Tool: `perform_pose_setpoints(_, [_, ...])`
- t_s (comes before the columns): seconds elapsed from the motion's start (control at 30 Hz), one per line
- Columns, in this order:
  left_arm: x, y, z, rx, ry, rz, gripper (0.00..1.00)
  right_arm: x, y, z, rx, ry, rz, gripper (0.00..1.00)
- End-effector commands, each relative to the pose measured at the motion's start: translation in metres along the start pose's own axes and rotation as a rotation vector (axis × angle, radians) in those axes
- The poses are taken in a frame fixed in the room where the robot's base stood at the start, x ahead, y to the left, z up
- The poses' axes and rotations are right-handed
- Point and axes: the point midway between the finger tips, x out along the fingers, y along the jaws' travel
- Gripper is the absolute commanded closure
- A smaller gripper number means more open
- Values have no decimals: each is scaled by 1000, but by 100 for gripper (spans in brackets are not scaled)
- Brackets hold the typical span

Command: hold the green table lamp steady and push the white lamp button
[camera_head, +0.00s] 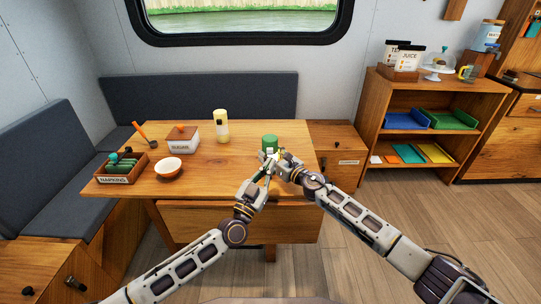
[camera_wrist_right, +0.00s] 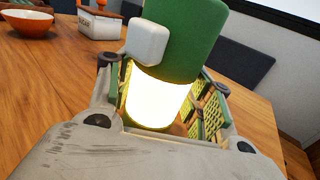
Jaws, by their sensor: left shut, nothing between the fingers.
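The green table lamp (camera_head: 270,142) stands near the right end of the wooden table. In the right wrist view the lamp (camera_wrist_right: 185,38) has a green top over a bright, glowing section. The white lamp button (camera_wrist_right: 148,41) sticks out from the green part, facing the camera. My right gripper (camera_head: 279,157) has its fingers on both sides of the glowing section and is shut on the lamp. My left gripper (camera_head: 268,166) is shut and empty, just in front of the lamp in the head view. Its exact gap to the button is hidden there, and it does not show in the right wrist view.
On the table stand a yellow-and-white bottle (camera_head: 221,125), a sugar box (camera_head: 182,139), a bowl (camera_head: 168,167) and a napkin tray (camera_head: 121,178). The front middle of the tabletop is clear. A shelf (camera_head: 405,149) stands to the right, and benches (camera_head: 44,173) line the left and back.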

Motion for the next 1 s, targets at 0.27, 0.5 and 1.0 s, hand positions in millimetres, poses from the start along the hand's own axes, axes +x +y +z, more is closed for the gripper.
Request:
perform_pose_setpoints(0.27, [0, 0, 0, 0, 0, 0, 100, 0, 0, 0, 0, 0, 0, 24])
perform_pose_setpoints(0.5, [0, 0, 0, 0, 0, 0, 100, 0, 0, 0, 0, 0, 0, 24])
perform_pose_setpoints(1.0, [0, 0, 0, 0, 0, 0, 100, -20, -1, 0, -2, 1, 0, 24])
